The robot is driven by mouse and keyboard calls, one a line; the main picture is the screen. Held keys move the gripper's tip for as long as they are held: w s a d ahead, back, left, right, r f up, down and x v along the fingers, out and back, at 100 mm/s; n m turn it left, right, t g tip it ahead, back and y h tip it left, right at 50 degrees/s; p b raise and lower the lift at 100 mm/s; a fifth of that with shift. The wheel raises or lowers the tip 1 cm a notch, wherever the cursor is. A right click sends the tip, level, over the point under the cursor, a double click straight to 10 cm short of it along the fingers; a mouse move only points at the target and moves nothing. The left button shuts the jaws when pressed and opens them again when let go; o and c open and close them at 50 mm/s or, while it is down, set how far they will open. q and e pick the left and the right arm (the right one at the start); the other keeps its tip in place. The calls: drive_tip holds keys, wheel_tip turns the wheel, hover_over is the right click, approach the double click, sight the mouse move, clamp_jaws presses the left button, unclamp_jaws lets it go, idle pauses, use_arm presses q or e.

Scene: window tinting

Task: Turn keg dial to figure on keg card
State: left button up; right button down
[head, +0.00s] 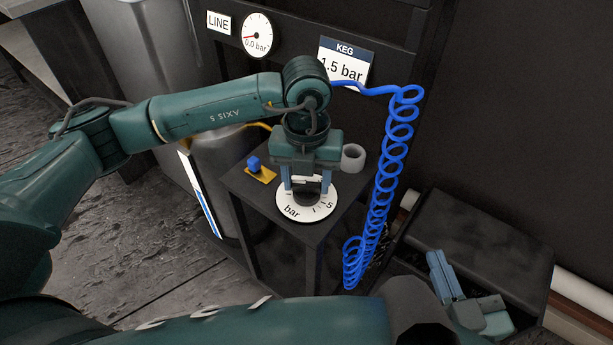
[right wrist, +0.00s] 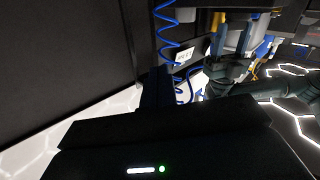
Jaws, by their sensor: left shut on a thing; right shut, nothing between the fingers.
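My right gripper (head: 445,278) is shut and empty at the lower right, away from the dial. The right wrist view is dark, with the knob not discernible.
A coiled blue hose (head: 385,180) hangs right of the table. A grey ring-shaped piece (head: 353,157) and a blue block on a yellow plate (head: 262,174) stand on the table (head: 238,183). A dark box (head: 485,240) lies at right.

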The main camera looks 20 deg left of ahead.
use_arm(q)
drive_tip(key=shift+c, duration=0.5)
drive_tip(key=shift+m, duration=0.3)
drive_tip(key=shift+m+b, duration=0.6)
drive_tip(key=shift+m, duration=0.3)
drive_tip(key=m+b, duration=0.1)
drive_tip(key=m, duration=0.2)
drive_tip(key=shift+a+m, duration=0.1)
drive_tip(key=shift+m, duration=0.3)
drive_tip(key=m+b, duration=0.2)
drive_tip(key=m, duration=0.3)
drive_tip(key=shift+b, duration=0.35)
use_arm(e)
drive_tip(key=shift+a+n+t+y, duration=0.4)
drive_tip(key=shift+a+t+y, duration=0.3)
drive_tip(key=shift+y, duration=0.3)
use_arm(q)
drive_tip(key=shift+r+m, duration=0.1)
drive_tip(key=shift+m, duration=0.3)
use_arm(e)
drive_tip(key=shift+r, duration=0.15)
use_arm(q)
drive_tip(key=o, duration=1)
